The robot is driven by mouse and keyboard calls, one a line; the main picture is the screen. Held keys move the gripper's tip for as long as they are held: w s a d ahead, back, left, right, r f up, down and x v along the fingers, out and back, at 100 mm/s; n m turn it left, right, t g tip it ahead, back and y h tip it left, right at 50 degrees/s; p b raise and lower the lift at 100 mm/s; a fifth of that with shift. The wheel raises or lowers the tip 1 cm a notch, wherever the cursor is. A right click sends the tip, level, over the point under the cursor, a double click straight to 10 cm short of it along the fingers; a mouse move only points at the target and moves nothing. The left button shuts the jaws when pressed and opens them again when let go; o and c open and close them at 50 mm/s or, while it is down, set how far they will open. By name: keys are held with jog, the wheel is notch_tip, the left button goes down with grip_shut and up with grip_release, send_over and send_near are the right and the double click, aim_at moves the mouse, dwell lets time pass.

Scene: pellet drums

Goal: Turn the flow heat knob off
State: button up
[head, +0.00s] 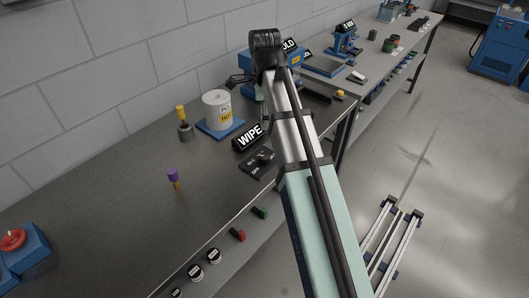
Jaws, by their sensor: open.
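A small black plate (250,167) with white marks that look like OFF and ON lies on the bench in front of the WIPE block. A dark knob (265,157) sits on it, close to the left side of my arm. No "flow heat" label is legible, and I cannot tell the knob's setting. My gripper (236,82) is small and dark at the far end of my arm. It is open and well beyond the knob, near the blue unit at the back, apart from the plate. My arm hides part of the bench to the right of the knob.
A white pot (217,108) with a yellow label stands on a blue base behind the WIPE block (249,136). A purple-topped peg (173,177) stands nearer. Red (238,235) and green (260,212) buttons line the bench's front. The near left bench top is mostly clear.

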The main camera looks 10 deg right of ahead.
aim_at(265, 156)
notch_tip(265, 156, down, 17)
jog(key=p, duration=0.3)
jog(key=shift+f, duration=0.2)
dwell(0.4)
jog(key=c, duration=1.1)
